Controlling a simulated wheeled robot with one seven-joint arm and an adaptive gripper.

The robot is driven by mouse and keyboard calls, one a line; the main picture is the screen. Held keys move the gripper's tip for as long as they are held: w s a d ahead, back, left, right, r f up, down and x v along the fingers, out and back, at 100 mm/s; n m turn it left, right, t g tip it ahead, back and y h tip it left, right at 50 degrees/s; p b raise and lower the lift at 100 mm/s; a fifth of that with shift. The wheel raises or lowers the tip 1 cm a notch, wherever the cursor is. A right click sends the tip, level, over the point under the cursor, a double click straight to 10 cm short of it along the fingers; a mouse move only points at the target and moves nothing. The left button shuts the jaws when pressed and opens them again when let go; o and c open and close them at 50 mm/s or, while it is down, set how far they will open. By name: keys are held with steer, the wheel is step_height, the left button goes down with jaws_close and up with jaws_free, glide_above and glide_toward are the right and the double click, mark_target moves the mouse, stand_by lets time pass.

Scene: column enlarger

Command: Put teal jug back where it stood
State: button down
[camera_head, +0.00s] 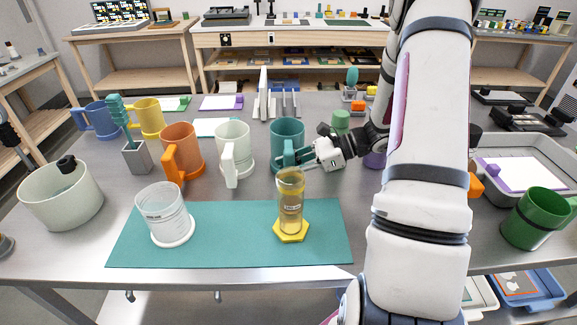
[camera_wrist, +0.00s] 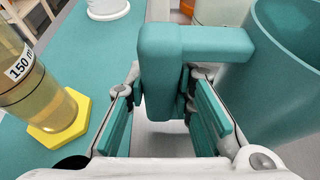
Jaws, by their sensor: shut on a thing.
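The teal jug (camera_head: 287,137) stands upright at the end of a row of jugs, behind the teal mat (camera_head: 230,255). Its handle faces the front. My gripper (camera_head: 305,157) reaches in from the right at the handle. In the wrist view, the jug's round body (camera_wrist: 285,65) fills the right side, and the handle (camera_wrist: 165,60) lies between the two finger pads of my gripper (camera_wrist: 165,118). The gripper is shut on the handle. I cannot tell whether the jug's base touches the table, as the amber cylinder partly hides it.
An amber measuring cylinder (camera_head: 290,200) on a yellow hexagonal base stands just in front of the jug. A clear beaker (camera_head: 165,215) stands on the mat. A white jug (camera_head: 232,147) and an orange jug (camera_head: 183,147) are to the left. A green jug (camera_head: 535,218) is far right.

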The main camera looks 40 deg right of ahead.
steer(key=shift+f, duration=0.25)
stand_by(0.3)
steer(key=c, duration=1.3)
jaws_free()
steer(key=shift+d, duration=0.1)
steer(key=shift+p+v, duration=1.1)
steer(key=shift+v, duration=2.8)
steer(key=shift+s, duration=0.1)
steer(key=v, duration=1.2)
